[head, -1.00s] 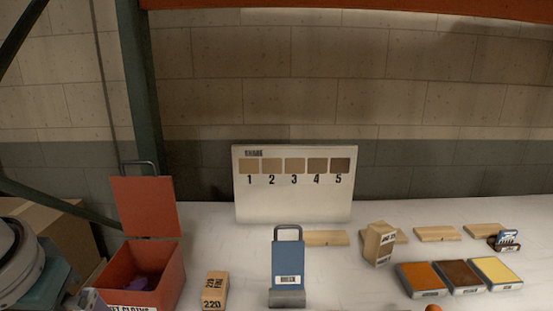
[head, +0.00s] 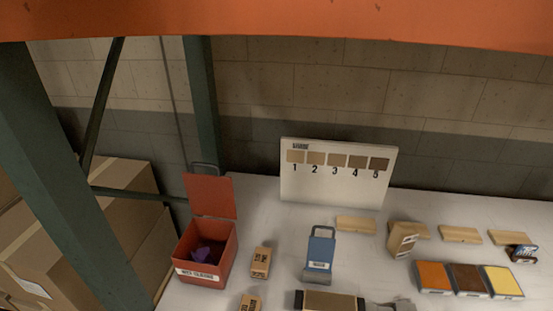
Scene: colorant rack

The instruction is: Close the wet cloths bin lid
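The wet cloths bin is a red box (head: 222,262) at the left of the white table, with a white label on its front. Its red lid (head: 211,196) stands up open at the back edge, with a dark handle (head: 206,168) at its top. A crumpled purple cloth (head: 207,254) lies inside the bin. Neither of my grippers can be made out in the head view.
Small wooden blocks (head: 260,262) stand right of the bin. A blue handled holder (head: 320,254), a shade board (head: 337,173) and coloured pads (head: 433,277) are farther right. A green post (head: 203,100) rises behind the bin; cardboard boxes (head: 110,205) are at left.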

